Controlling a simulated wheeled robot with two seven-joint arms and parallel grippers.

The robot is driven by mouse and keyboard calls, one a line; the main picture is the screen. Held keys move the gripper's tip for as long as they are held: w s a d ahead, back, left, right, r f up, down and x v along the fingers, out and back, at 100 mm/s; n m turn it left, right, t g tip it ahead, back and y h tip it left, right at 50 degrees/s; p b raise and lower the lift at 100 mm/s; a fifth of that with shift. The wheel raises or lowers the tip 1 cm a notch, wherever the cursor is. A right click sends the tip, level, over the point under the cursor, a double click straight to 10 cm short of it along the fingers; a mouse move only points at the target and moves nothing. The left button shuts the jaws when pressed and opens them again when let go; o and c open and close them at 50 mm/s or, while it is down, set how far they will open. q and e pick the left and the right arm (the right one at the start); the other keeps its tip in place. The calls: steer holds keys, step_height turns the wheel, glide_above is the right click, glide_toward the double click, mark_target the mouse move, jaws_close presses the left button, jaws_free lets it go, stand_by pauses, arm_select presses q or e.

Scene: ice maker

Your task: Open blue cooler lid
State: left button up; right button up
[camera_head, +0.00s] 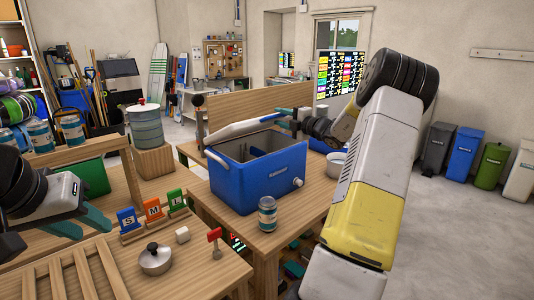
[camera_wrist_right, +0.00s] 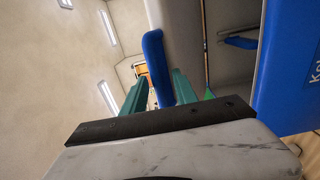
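The blue cooler (camera_head: 262,178) stands on the wooden table. Its white-topped lid (camera_head: 240,125) is raised and tilted back, so the grey inside shows. My right gripper (camera_head: 283,116) is at the lid's right end, behind the cooler opening. In the right wrist view, the lid's blue edge (camera_wrist_right: 157,65) lies between the two teal fingers, which are spread apart. The cooler body (camera_wrist_right: 290,75) is at the right there. I cannot tell whether a finger touches the lid. My left gripper (camera_head: 83,220) is open and empty over the left table.
A labelled jar (camera_head: 267,213) stands in front of the cooler. A wooden panel (camera_head: 262,108) stands behind the cooler.

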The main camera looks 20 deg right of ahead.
steer(key=v, duration=0.7)
stand_by(0.4)
